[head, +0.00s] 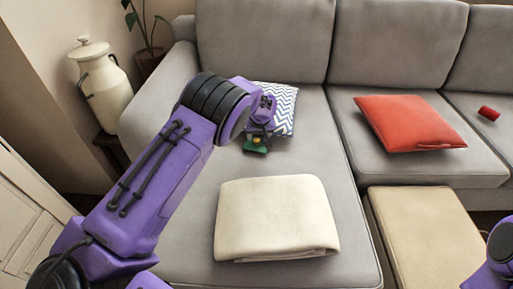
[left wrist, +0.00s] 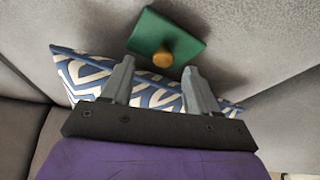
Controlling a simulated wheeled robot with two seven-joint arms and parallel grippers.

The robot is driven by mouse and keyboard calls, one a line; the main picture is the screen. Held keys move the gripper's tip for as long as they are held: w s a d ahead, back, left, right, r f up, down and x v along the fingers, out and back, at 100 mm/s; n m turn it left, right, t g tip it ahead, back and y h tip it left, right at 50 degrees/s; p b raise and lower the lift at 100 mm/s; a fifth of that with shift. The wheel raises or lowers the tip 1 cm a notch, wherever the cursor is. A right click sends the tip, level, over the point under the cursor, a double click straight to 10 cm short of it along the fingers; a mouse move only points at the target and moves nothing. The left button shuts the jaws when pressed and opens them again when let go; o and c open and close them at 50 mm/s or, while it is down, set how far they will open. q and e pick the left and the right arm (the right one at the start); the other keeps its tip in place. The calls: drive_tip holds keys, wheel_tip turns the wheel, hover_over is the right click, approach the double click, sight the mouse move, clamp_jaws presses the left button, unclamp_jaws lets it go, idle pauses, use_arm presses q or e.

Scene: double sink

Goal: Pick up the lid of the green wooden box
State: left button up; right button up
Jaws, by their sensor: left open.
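The green wooden box (head: 254,150) sits on the grey sofa seat, small and partly covered by my left gripper (head: 262,128) in the head view. In the left wrist view its green lid (left wrist: 150,32) shows as a flat square with a round yellow-brown knob (left wrist: 163,58). My left gripper (left wrist: 158,82) is open and empty in that view. Its two grey fingers point toward the lid, with the knob just beyond and between the tips; they look apart from it. Of my right arm only a purple part shows at the head view's right edge; its gripper is out of sight.
A blue-and-white zigzag cushion (head: 284,112) lies just behind the box, close to the gripper. A folded cream blanket (head: 275,222) lies in front on the seat. A red cushion (head: 408,123) and a small red object (head: 489,113) are to the right.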

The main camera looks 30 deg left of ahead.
sight(257, 140)
use_arm(q)
drive_tip(key=b+x, duration=0.1)
drive_tip(key=x, duration=0.3)
drive_tip(key=shift+a+f, duration=0.1)
drive_tip(key=shift+a, duration=0.15)
clamp_jaws()
